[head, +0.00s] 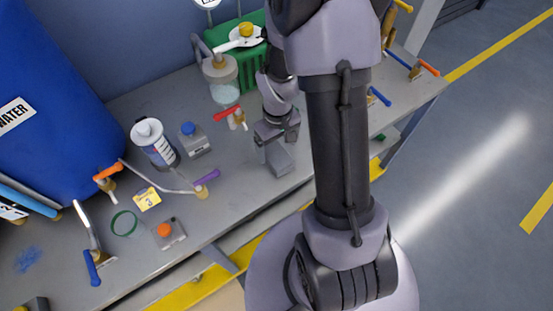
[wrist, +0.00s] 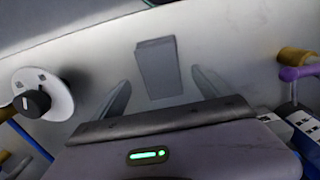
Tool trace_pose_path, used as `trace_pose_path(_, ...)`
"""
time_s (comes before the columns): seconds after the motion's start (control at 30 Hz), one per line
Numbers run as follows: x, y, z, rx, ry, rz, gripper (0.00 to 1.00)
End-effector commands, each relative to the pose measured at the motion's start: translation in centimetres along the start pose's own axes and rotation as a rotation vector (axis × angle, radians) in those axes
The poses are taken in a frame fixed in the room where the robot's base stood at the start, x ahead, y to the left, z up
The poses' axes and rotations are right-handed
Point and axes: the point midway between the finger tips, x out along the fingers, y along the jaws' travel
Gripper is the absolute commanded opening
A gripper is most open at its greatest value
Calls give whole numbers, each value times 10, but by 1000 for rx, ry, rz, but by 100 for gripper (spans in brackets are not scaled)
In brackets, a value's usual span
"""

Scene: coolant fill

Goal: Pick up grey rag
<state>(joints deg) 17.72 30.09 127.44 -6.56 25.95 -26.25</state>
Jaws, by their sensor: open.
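A grey, block-shaped thing, apparently the grey rag (head: 281,161), lies on the grey bench (head: 233,200) near its front edge. In the wrist view the rag (wrist: 157,68) shows between and a little beyond my two finger tips, on the pale bench top. My gripper (head: 275,143) is low over the bench right by the rag, pointing down. In the wrist view my gripper (wrist: 160,85) is open, with a finger on each side and nothing held. I cannot tell whether a finger touches the rag.
A red-handled valve (head: 229,113) stands just left of my gripper, with a glass jar (head: 222,82) behind it. A purple-handled pipe (head: 205,180), a box with a blue cap (head: 194,139) and a white canister (head: 152,143) stand further left. A blue water barrel (head: 50,110) fills the far left.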

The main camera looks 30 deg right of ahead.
Motion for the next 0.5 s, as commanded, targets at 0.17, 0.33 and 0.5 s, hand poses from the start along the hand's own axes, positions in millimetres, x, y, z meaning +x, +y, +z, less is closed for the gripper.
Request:
trace_pose_path(0.17, 39, -3, 0, -1, -3, -1, 87)
trace_pose_path(0.33, 37, -3, 0, 0, -1, 0, 87)
trace_pose_path(0.5, 37, -3, 0, 0, -1, 0, 60)
